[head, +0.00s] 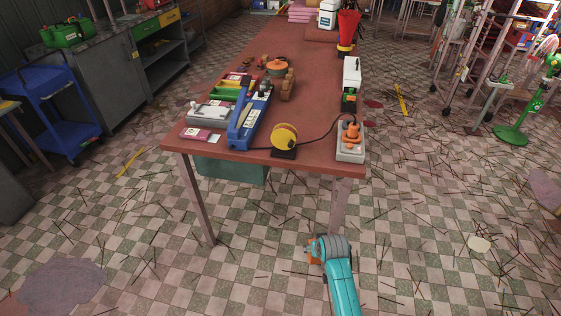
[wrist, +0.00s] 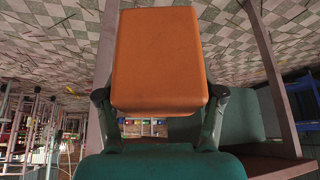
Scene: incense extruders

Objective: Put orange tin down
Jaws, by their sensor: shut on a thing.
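The orange tin (wrist: 160,58) fills the upper middle of the wrist view, a boxy block with rounded corners. My gripper (wrist: 159,94) is shut on it, with one dark finger at each side. In the head view my turquoise arm reaches in from the bottom, in front of the table's near edge. A bit of orange (head: 312,252) shows beside the arm's end there, and the rest of the gripper is hidden behind the arm. The tin is off the tabletop, over the floor side. The long reddish-brown table (head: 312,75) stands ahead.
On the table's near end are a blue device (head: 245,122), a yellow spool (head: 284,136) and a grey base with orange parts (head: 351,150). A white box (head: 351,72) stands behind. Bare tabletop shows in the middle. A teal box (head: 232,171) is under the table. Sticks litter the floor.

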